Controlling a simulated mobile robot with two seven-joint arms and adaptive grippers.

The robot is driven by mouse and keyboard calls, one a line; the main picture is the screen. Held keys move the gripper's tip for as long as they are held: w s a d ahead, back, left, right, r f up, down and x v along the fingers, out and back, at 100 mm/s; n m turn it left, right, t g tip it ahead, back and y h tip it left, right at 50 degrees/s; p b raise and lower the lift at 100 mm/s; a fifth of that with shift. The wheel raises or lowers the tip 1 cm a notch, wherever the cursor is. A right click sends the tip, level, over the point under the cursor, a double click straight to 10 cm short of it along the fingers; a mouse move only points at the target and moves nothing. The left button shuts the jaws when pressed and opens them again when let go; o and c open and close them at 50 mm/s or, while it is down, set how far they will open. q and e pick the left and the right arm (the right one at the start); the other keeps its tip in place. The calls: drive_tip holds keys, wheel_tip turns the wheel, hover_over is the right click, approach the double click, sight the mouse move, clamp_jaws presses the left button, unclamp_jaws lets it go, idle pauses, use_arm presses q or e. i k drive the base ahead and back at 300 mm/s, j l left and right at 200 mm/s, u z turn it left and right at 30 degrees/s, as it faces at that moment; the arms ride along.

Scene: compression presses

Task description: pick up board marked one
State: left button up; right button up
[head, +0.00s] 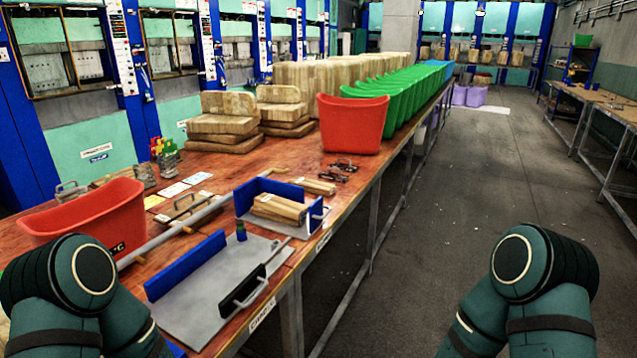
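Several wooden boards are on the long red-brown table (190,167). One stack of thick pale boards (225,125) stands at its back left, with another stack (283,110) to its right. Closer, narrow wooden pieces (278,208) lie by a blue-sided metal fixture, with one more piece (316,186) just behind. I cannot make out a number one on any board. Only rounded dark green links of my two arms show, at the lower left and lower right. Neither gripper is in view.
A grey metal plate (213,303) with a blue edge and black handle lies at the table's near edge. Red bins stand at left (85,215) and mid-table (352,125). A row of green bins (398,100) recedes behind. The floor (460,190) at right is clear.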

sight(320, 188)
drive_tip(key=i+l, duration=0.5)
drive_tip(key=i, duration=0.15)
drive_tip(key=i+l, duration=0.5)
drive_tip(key=i, duration=0.15)
drive_tip(key=i+l, duration=0.5)
drive_tip(key=i+l+z, duration=0.05)
drive_tip(key=i, duration=0.05)
